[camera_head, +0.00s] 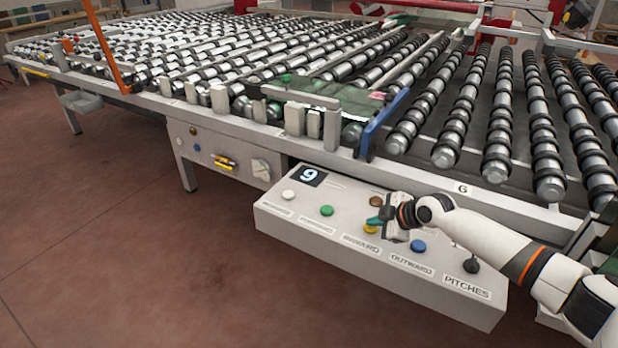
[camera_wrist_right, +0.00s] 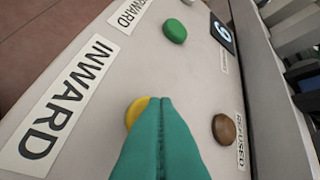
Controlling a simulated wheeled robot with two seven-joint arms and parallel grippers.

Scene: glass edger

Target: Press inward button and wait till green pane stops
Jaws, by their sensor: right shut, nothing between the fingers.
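The yellow button (camera_head: 370,229) sits on the sloped control panel (camera_head: 300,222), beside the label INWARD, which reads clearly in the right wrist view (camera_wrist_right: 55,105). My right gripper (camera_head: 376,220) has its teal fingers shut and empty, with the tips at the yellow button. In the right wrist view the fingers (camera_wrist_right: 160,105) cover most of the yellow button (camera_wrist_right: 135,112); I cannot tell whether they press it. A dark green pane (camera_head: 345,98) lies on the rollers behind the front rail, near the blue stop. My left gripper is not in view.
The panel also has a white button (camera_head: 288,195), a green button (camera_head: 326,210), a blue button (camera_head: 418,245), a black button (camera_head: 471,265) and a brown button (camera_wrist_right: 224,128). Its display (camera_head: 309,176) reads 9. The blue stop (camera_head: 384,124) rises from the conveyor edge.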

